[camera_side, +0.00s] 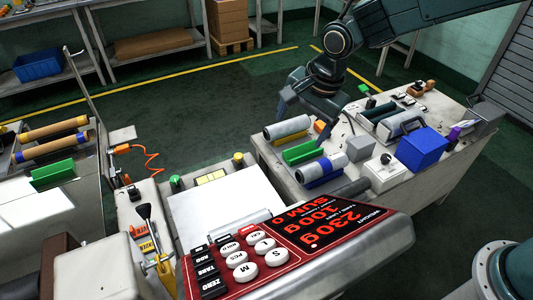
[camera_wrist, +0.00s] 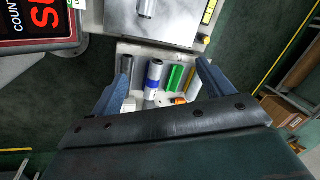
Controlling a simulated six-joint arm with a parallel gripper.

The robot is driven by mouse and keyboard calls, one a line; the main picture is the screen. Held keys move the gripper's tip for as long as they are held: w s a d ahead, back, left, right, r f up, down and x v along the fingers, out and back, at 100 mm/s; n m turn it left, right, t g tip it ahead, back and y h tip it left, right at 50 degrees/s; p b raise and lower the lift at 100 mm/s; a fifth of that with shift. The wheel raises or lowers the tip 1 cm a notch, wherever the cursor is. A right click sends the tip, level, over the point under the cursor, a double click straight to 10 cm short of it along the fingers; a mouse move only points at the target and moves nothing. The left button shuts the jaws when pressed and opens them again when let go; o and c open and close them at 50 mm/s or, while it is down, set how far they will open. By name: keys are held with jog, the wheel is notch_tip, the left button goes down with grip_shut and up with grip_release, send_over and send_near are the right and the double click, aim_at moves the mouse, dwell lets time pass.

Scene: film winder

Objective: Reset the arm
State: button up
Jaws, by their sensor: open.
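My gripper (camera_side: 303,128) is above the right-hand worktable (camera_side: 345,205) in the side view, fingers pointing down and spread apart, with nothing between them. In the wrist view my gripper (camera_wrist: 163,72) also shows its two dark fingers wide apart. Below and between them lie a grey roll (camera_wrist: 127,64), a white and blue roll (camera_wrist: 154,72) and a green holder (camera_wrist: 175,78). In the side view a silver roll (camera_side: 288,127), the green holder (camera_side: 303,152) and another silver roll (camera_side: 320,168) on a blue holder sit under and beside my gripper. I cannot tell the exact height gap.
A blue box (camera_side: 422,148), a white box (camera_side: 385,173) and a grey block (camera_side: 359,148) stand on the table's right part. A scale with a red display panel (camera_side: 320,232) is in front.

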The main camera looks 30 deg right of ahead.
jog(key=s+d+r+n+t, duration=0.1)
jog(key=s+d+r+n, duration=0.5)
jog(key=s+d+r, duration=0.65)
jog(key=s+d+n, duration=0.3)
jog(key=s, duration=0.4)
jog(key=s+d+n+t+h, duration=0.1)
jog(key=s+d+n, duration=0.2)
jog(key=s, duration=0.4)
jog(key=shift+s+d+f+n+t, duration=0.15)
jog(key=shift+s+d+n+t, duration=0.2)
jog(key=shift+d, duration=0.15)
